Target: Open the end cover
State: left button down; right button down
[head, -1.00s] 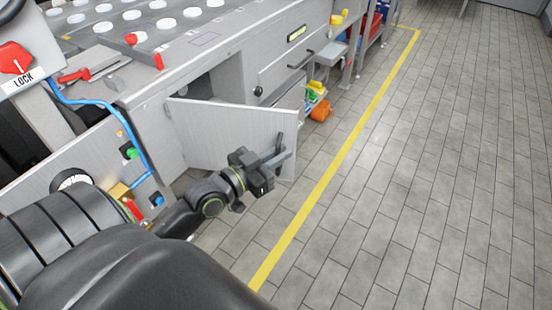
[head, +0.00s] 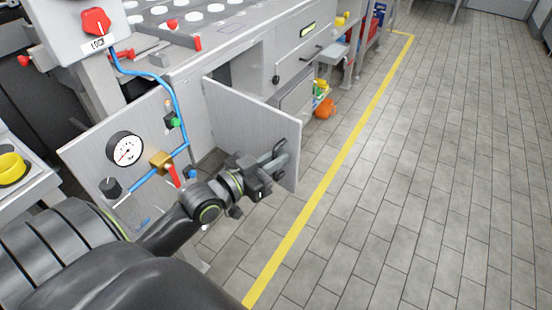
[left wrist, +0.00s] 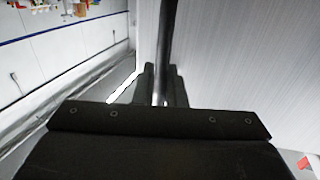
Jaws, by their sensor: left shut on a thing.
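The end cover (head: 245,122) is a light grey hinged panel in the head view. It stands swung out from the end of the grey machine, with a dark opening behind it. My left gripper (head: 276,160) is at the cover's free edge, shut on its dark bar handle (head: 281,148). In the left wrist view the dark handle (left wrist: 167,45) runs up from between the fingers (left wrist: 160,85), beside the pale cover face (left wrist: 235,60). My right gripper is not in view.
A panel with a gauge (head: 125,149), blue hose (head: 172,90) and brass valve (head: 161,162) stands left of the cover. A red LOCK knob (head: 95,21) is above. An orange object (head: 325,108) lies by the machine. Tiled floor right of the yellow line (head: 335,165) is clear.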

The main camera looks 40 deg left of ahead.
pick_arm(q)
jog(key=shift+s+a+f, duration=0.1)
jog(key=shift+s, duration=0.15)
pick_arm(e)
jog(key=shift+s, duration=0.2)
pick_arm(q)
jog(key=c, duration=1.8)
grip_release()
jog(key=shift+w, duration=0.1)
jog(key=shift+c, duration=0.2)
